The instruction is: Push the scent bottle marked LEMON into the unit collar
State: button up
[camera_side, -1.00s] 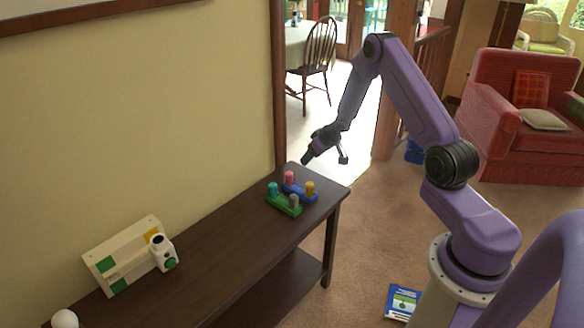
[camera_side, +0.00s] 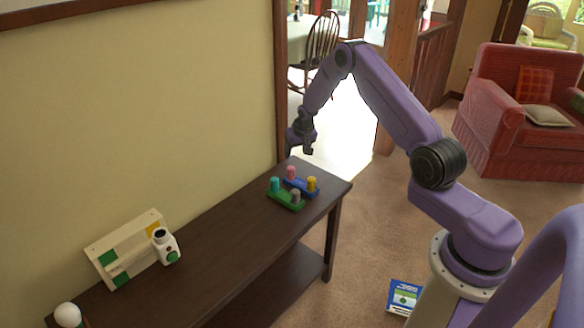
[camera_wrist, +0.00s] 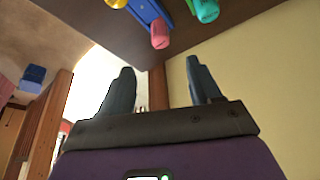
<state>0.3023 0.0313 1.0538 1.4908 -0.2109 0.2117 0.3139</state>
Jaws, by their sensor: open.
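Several coloured bottles stand in two holders at the table's far end: a pink one (camera_side: 291,172), a yellow one (camera_side: 311,184), a teal one (camera_side: 275,184) and a grey one (camera_side: 295,196). No label is legible, so I cannot tell which is marked LEMON. The holders are blue (camera_side: 301,188) and green (camera_side: 284,201). A white unit (camera_side: 170,249) with a dark round opening on top, perhaps the collar, stands against a cream panel (camera_side: 122,243). My gripper (camera_side: 307,150) is open and empty, above the far end near the pink bottle; the wrist view shows the pink bottle (camera_wrist: 160,34) beyond its fingers.
The dark table (camera_side: 225,232) has a clear stretch between holders and panel. The wall (camera_side: 130,120) runs close along its back. A white round object (camera_side: 68,314) stands at the near left. A red armchair (camera_side: 490,120) and a book (camera_side: 404,297) are off the table.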

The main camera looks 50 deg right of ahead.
aim_at(291, 169)
jog(key=x, duration=1.2)
jog(key=shift+f, duration=0.15)
jog(key=c, duration=1.1)
jog(key=shift+c, duration=0.2)
jog(key=shift+r, duration=1.15)
jog(key=shift+r, duration=2.4)
jog(key=shift+w+a, duration=0.1)
